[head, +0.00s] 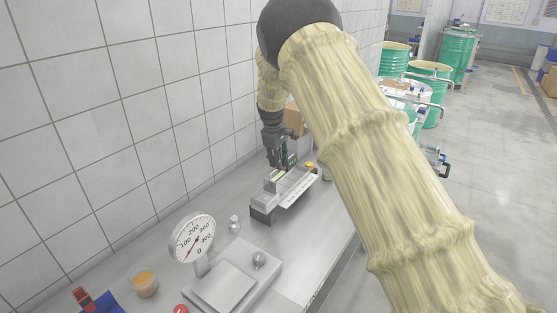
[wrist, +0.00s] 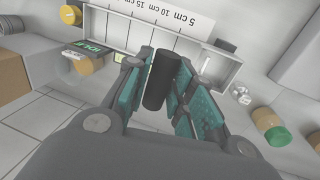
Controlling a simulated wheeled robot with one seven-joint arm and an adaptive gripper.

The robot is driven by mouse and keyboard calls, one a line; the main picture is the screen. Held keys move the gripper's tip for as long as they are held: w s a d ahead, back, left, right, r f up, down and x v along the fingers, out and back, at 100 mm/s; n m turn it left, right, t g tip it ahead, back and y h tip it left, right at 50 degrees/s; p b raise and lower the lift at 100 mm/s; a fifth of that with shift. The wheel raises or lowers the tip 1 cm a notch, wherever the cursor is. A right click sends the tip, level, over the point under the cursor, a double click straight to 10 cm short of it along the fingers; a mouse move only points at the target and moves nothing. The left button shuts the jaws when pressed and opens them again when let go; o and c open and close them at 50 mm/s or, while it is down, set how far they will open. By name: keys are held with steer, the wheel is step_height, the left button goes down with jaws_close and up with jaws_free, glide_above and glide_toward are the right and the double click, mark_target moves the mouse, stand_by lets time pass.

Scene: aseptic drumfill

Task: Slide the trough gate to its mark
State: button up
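The trough (head: 262,208) is a narrow grey channel on the bench along the tiled wall. In the wrist view its pale wall (wrist: 225,66) runs across the top, with a white scale strip (wrist: 165,14) marked 5, 10 and 15 cm. A black upright cylinder (wrist: 163,80), apparently the gate's handle, stands between my fingers. My gripper (wrist: 162,75) has teal pads close on both sides of it and seems shut on it. In the head view my gripper (head: 281,163) is over the trough's far part. The gate plate and its mark are not clearly visible.
A dial scale (head: 195,238) with a flat pan stands nearer on the bench, beside a small metal weight (head: 234,224) and a tan-filled cup (head: 145,284). A cardboard box (head: 294,118) stands behind my gripper. Green drums (head: 456,55) stand beyond the bench.

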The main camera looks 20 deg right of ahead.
jaws_close()
steer(key=shift+f+b, duration=0.6)
steer(key=shift+f, duration=1.1)
steer(key=o, duration=0.6)
jaws_free()
steer(key=shift+r, duration=0.1)
steer(key=shift+o, duration=0.2)
step_height(320, 180, up, 12)
steer(key=s+a, duration=0.1)
steer(key=shift+s+a, duration=0.25)
steer(key=shift+a, duration=0.1)
steer(key=shift+d+f, duration=0.1)
steer(key=shift+f, duration=0.1)
